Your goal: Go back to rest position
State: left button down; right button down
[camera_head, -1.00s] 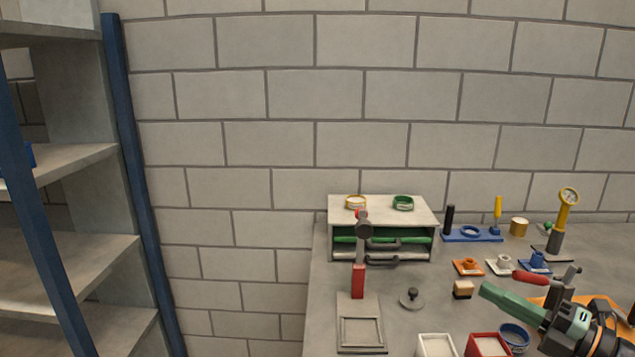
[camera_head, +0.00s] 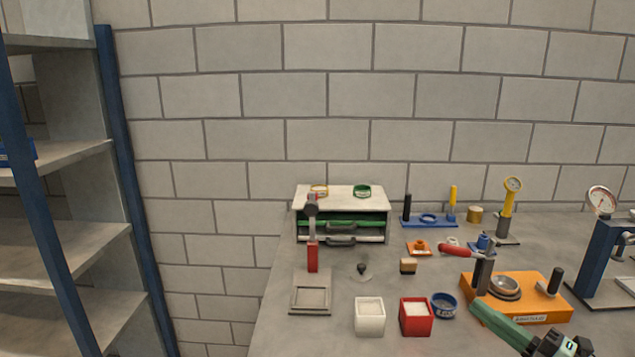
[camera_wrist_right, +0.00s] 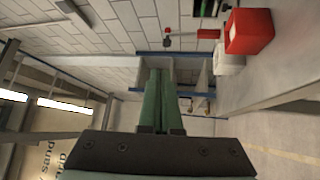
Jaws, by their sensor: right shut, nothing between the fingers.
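My right gripper (camera_head: 477,308) shows at the lower right of the head view, its green fingers shut and empty. They point up and left, overlapping in the picture the front left part of an orange unit (camera_head: 545,312) with a round metal dish and black handles. In the right wrist view the two green fingers (camera_wrist_right: 158,75) lie side by side with nothing between them. A red box (camera_wrist_right: 250,31) and a white box are to their upper right there, apart from them. My left gripper is in neither view.
The grey bench (camera_head: 390,340) carries a white box (camera_head: 370,318), a red box (camera_head: 417,318), a blue bowl (camera_head: 444,305), a drawer cabinet (camera_head: 340,199) and a gauge on a dark blue frame (camera_head: 602,235). A shelf rack (camera_head: 70,245) stands left. Floor shows in the wrist view.

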jog(key=s+a+f+m+t+h+p, duration=0.1)
jog(key=s+f+m+h, duration=0.3)
jog(key=f+m, duration=0.45)
jog(key=s+a+f+m+h+p, duration=0.1)
jog(key=s+f+m+h, duration=0.1)
jog(key=f+m+h, duration=0.55)
jog(key=s+a+f+m+g, duration=0.3)
jog(key=s+a+f+g, duration=0.1)
jog(key=s+f, duration=0.3)
jog(key=s+a+f+m+g+y, duration=0.1)
jog(key=s+a+f+m+g, duration=0.2)
jog(key=s+f, duration=0.5)
jog(key=shift+s+a+f+g+p, duration=0.3)
jog(key=shift+a+f+g+p, duration=0.15)
jog(key=shift+a+f, duration=0.6)
